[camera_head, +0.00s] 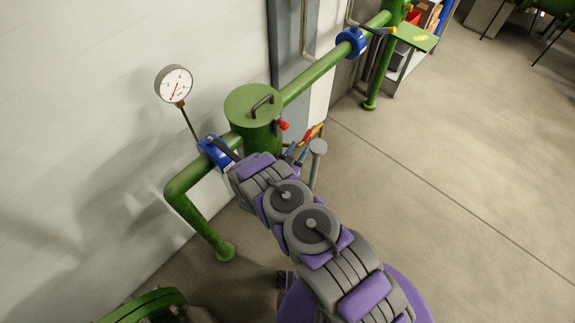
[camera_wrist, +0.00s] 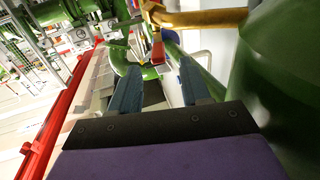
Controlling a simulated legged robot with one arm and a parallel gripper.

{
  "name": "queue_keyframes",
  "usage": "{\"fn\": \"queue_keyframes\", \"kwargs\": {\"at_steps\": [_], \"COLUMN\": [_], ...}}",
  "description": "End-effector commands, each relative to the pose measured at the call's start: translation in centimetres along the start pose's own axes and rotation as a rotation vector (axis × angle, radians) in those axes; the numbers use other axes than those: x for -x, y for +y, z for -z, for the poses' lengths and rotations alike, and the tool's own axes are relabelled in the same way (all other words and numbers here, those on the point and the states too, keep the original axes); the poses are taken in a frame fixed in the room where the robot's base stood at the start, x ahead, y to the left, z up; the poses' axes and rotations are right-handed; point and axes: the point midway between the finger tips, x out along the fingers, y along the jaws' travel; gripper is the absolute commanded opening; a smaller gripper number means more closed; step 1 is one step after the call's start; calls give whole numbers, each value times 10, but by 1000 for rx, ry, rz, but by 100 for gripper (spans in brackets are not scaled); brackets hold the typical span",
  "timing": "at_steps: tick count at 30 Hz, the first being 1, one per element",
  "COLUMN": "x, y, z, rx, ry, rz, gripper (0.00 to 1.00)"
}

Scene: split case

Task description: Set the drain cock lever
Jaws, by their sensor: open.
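My gripper (camera_wrist: 160,76) is open, its two blue fingers pointing forward in the wrist view. A small red piece, apparently the drain cock lever (camera_wrist: 157,48), shows just beyond and between the fingertips. I cannot tell whether it is touched. It hangs below a brass pipe (camera_wrist: 205,18) that runs to the green vessel on the right. In the head view the brass pipe (camera_head: 317,131) shows beside the green vessel (camera_head: 251,108). My gripper (camera_head: 299,149) is close to it there, and my arm hides part of the area.
A red knob (camera_head: 283,125) sits on the vessel's side. A grey post (camera_head: 317,158) stands right of my gripper. A gauge (camera_head: 174,84), blue flanges (camera_head: 351,42) and green pipe (camera_head: 318,72) line the wall. A red rail (camera_wrist: 58,115) runs along the left. Floor is clear at right.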

Motion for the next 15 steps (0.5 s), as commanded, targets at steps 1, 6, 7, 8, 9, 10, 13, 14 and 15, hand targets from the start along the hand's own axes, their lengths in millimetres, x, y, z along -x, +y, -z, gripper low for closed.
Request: {"fn": "queue_keyframes", "kwargs": {"at_steps": [1,6,7,8,9,10,13,14,15], "x": [13,49,55,60,66,71,82,85,88], "y": [-1,-2,-2,-2,-1,-2,-2,-2,-2], "z": [2,1,1,1,1,1,0,0,0], "rx": [4,3,3,2,1,1,0,0,0], "ry": [-1,-1,-1,-1,-1,-1,-1,-1,-1], "rz": [4,6,4,4,3,3,4,3,2], "gripper": [47,47,47,47,47,47,47,47,47]}}
